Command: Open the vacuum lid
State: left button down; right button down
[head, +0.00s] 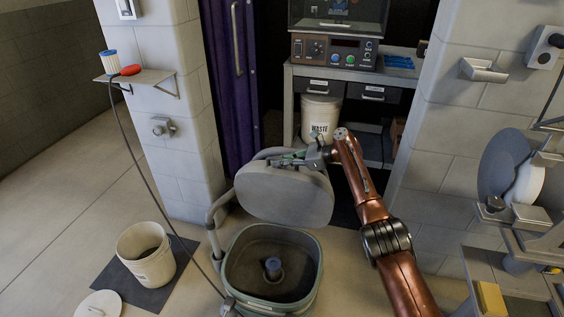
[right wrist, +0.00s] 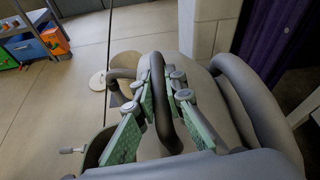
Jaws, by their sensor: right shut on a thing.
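The vacuum lid (head: 285,198) is a grey rounded slab. In the head view it stands tilted up at the back of the vacuum tub (head: 231,268), whose open inside shows with a blue-grey round part in the middle. My right gripper (head: 296,158) is at the lid's top edge. In the right wrist view its green-padded fingers (right wrist: 165,95) are shut on the dark lid handle (right wrist: 163,118), one on each side of it. The lid's underside and hinge are partly hidden. My left gripper is not in view.
A white bucket (head: 147,263) stands on a dark mat left of the vacuum, with a round white lid (head: 99,304) beside it. A hose (head: 143,172) runs down from a wall shelf (head: 151,77). A waste bin (head: 320,116) stands under the bench behind. Open floor lies at left.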

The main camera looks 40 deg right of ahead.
jog(key=shift+r, duration=0.2)
jog(key=c, duration=2.1)
grip_release()
jog(key=shift+a, duration=0.1)
jog(key=shift+o, duration=0.7)
jog(key=shift+f, duration=0.1)
jog(key=shift+s, duration=0.1)
jog(key=shift+s+d, duration=0.4)
jog(key=shift+d, duration=0.05)
jog(key=v, duration=1)
jog(key=shift+s+d+r, duration=0.1)
jog(key=shift+s+r, duration=0.15)
jog(key=shift+r, duration=0.2)
